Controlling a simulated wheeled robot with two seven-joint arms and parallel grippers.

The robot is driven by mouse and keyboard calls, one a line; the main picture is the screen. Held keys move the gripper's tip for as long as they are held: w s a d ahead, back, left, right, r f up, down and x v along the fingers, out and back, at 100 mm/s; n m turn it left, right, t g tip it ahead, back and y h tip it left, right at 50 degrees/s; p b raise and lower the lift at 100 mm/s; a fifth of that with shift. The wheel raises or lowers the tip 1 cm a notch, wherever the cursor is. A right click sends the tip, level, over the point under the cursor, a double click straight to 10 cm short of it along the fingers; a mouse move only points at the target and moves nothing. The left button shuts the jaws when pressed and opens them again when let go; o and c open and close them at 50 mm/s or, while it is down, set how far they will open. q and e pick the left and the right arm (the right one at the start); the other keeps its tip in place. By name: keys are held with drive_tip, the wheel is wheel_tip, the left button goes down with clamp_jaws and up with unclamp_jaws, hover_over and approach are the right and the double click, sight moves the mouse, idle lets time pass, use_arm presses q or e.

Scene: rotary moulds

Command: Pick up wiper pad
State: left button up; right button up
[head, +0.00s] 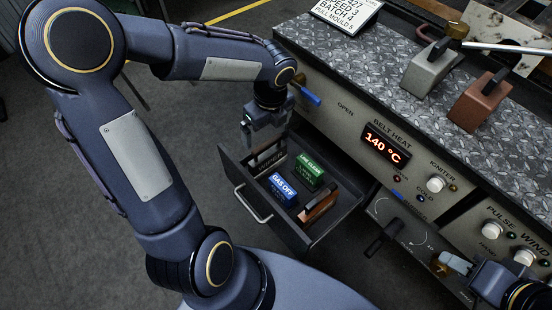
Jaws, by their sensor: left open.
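I cannot tell for sure which thing is the wiper pad. A brown block with a dark handle (318,206) lies at the near right end of the open drawer (290,238), and a dark slatted piece (266,157) lies at its far left end. My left gripper (246,137) is open, pointing down above the far left end of the drawer, apart from the brown block. My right gripper (449,264) is at the lower right, by the front panel. Its fingers are too small and dark to read.
A blue "GAS OFF" block (283,187) and a green "LINE CLEAR" block (309,170) stand in the drawer. A grey block (430,72) and a copper block (478,103), both handled, stand on the metal bench top (372,62). Open floor (70,230) lies left.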

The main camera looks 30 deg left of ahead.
sight(268, 143)
use_arm(q)
wheel_tip(268, 143, down, 7)
drive_tip(key=b, duration=0.3)
drive_tip(key=c, duration=1.3)
